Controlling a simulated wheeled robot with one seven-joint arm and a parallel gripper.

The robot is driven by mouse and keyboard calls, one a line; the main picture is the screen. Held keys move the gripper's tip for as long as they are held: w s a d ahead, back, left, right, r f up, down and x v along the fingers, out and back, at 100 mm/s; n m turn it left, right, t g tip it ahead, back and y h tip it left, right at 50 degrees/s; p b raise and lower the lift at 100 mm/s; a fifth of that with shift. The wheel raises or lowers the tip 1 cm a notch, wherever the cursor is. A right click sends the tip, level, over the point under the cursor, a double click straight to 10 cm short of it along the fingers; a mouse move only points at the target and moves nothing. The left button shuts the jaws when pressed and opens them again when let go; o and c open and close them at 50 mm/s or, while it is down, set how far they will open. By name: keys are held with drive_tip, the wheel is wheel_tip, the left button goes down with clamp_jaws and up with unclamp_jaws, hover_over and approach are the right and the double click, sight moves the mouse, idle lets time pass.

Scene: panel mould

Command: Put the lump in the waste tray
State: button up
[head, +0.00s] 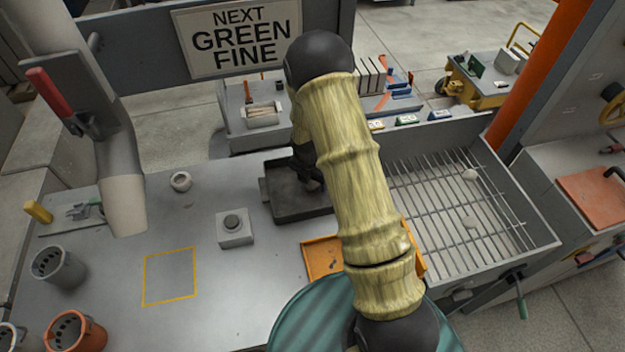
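No label shows which is the waste tray. My gripper (312,182) is dark and points down at the dark tray's right part. My arm covers most of it, so its fingers and anything between them are hidden.
A duct nozzle (120,195) hangs at the left. Cups (58,265) stand at the left edge. A sign (238,38) hangs behind.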

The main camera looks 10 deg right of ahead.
sight(310, 185)
wheel_tip(310, 185, up, 12)
drive_tip(key=s+a+b, duration=0.1)
drive_tip(key=shift+s+b, duration=0.15)
drive_tip(key=shift+b, duration=0.15)
idle(0.4)
drive_tip(key=shift+a+r, duration=0.1)
idle(0.3)
drive_tip(key=s+r+m, duration=0.4)
drive_tip(key=s+m, duration=0.5)
drive_tip(key=m, duration=0.4)
drive_tip(key=s+d+r+m+t+y, duration=0.1)
drive_tip(key=s+r+m, duration=0.3)
drive_tip(key=s+m, duration=0.5)
drive_tip(key=shift+d+r+m, duration=0.2)
drive_tip(key=shift+r+m, duration=0.2)
drive_tip(key=shift+m, duration=2.1)
